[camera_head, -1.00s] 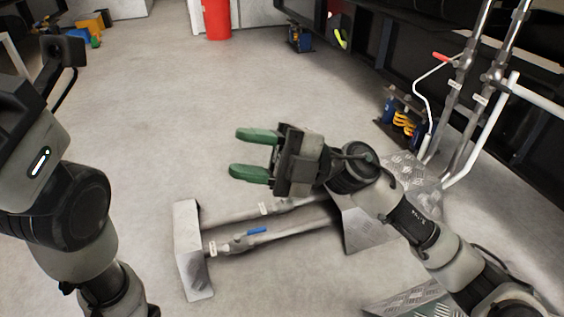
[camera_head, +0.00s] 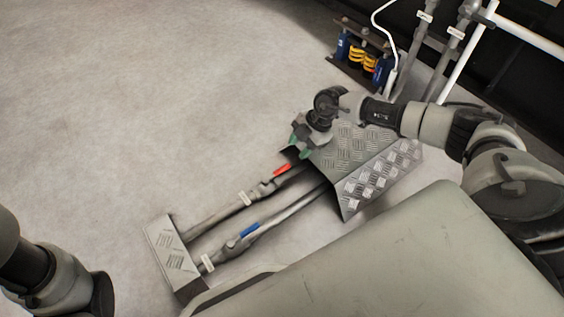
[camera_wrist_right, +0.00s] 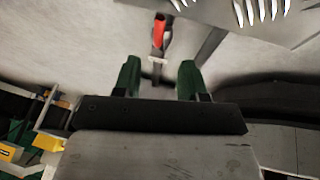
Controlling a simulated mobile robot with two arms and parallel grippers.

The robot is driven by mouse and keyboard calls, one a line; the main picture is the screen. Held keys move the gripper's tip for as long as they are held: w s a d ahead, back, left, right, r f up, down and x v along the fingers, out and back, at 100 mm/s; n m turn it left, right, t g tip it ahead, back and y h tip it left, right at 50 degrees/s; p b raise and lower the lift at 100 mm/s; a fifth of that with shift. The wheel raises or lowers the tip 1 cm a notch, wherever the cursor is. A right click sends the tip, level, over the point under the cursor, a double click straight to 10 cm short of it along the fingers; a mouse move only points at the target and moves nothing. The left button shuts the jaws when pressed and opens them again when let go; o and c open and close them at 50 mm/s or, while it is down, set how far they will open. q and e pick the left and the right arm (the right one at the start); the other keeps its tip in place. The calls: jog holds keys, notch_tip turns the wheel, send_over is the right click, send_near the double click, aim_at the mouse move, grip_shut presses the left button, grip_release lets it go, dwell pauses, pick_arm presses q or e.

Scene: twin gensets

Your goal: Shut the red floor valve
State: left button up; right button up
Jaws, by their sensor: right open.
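The red valve lever (camera_head: 283,169) sits on the farther of two grey floor pipes, close to the tread-plate cover, and looks roughly in line with its pipe. It also shows in the right wrist view (camera_wrist_right: 159,31), beyond the fingertips and between them. My right gripper (camera_head: 296,147) points down above the floor beside the cover, a little past the red lever. Its green fingers (camera_wrist_right: 158,70) are open and empty, apart from the lever. My left arm enters at the lower left in the head view; its gripper is out of frame.
A blue lever (camera_head: 249,230) sits on the nearer parallel pipe. The tread-plate cover (camera_head: 350,150) and a small end plate (camera_head: 166,254) flank the pipes. Blue and yellow parts (camera_head: 362,60) and upright pipes stand at the upper right. Floor at left is clear.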

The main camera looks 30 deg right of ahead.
aim_at(284, 168)
jog(key=b+x, duration=0.5)
jog(key=x, duration=0.3)
jog(key=shift+w+a+f+b, duration=0.2)
jog(key=shift+a+f+b, duration=0.1)
jog(key=shift+f+b, duration=0.35)
jog(key=shift+r, duration=0.15)
jog(key=shift+c, duration=0.4)
grip_shut()
